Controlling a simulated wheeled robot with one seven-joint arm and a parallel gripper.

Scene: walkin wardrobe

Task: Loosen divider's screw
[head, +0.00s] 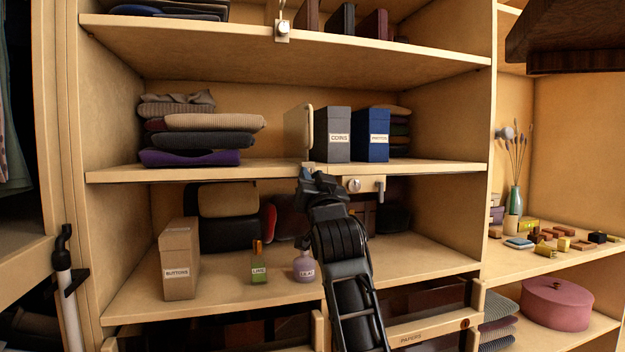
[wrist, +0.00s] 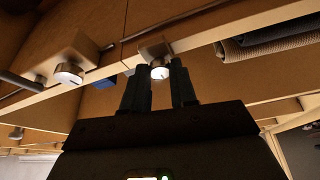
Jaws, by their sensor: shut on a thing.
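The divider (head: 297,132) is a pale upright panel on the middle shelf, between the folded clothes and the grey box. Its clamp grips the shelf's front edge, and in the head view my gripper (head: 310,178) hides most of it. In the wrist view the divider's screw (wrist: 160,72), a round silver knob with a dark mark, sits under the clamp block (wrist: 155,48). My gripper (wrist: 160,82) comes from below, with its two dark fingers on either side of the knob, shut on it.
A grey COINS box (head: 338,122) and a blue box (head: 372,122) stand above. A green bottle (head: 259,268) and lilac bottle (head: 304,268) stand below.

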